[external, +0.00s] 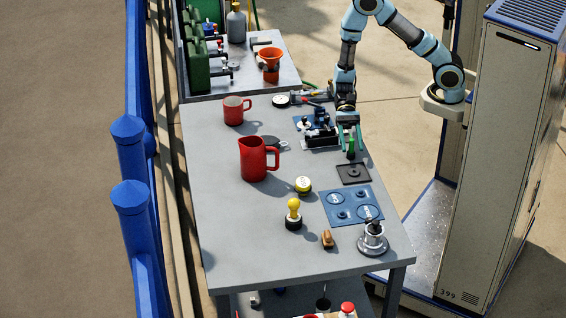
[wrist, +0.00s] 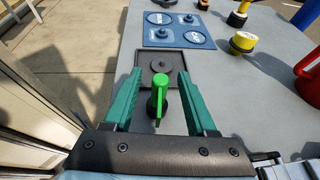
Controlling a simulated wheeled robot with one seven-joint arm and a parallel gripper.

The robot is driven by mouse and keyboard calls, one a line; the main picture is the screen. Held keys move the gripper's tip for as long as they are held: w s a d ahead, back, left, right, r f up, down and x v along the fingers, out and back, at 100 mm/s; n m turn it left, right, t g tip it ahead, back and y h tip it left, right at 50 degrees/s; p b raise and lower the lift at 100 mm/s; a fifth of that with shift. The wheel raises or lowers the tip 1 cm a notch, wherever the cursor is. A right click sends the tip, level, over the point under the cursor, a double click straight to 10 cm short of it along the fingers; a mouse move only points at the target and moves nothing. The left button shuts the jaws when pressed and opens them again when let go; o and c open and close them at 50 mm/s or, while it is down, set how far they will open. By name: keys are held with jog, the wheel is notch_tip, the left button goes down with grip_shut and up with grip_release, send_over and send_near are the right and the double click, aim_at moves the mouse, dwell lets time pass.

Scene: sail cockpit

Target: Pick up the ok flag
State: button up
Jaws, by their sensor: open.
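A small green piece, which looks like the ok flag (wrist: 158,95), stands between the fingers of my gripper (wrist: 160,73) in the wrist view. It has a rounded green head on a darker green stem; no lettering is readable. In the external view the green flag (external: 351,148) shows just below my gripper (external: 349,134). My teal fingers are open, one on each side of the flag, with gaps visible in the wrist view.
A dark square plate (external: 354,173) lies just beyond the flag. A blue board (external: 338,207) with round spots lies past it. A black tray (external: 322,141) is close beside my gripper. A red pitcher (external: 254,160) and yellow-topped pieces stand across the grey table (external: 215,195).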

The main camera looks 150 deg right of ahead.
jog(key=shift+w+a+f, duration=0.3)
jog(key=shift+w+a, duration=0.1)
jog(key=shift+w, duration=0.1)
jog(key=shift+c, duration=0.4)
grip_shut()
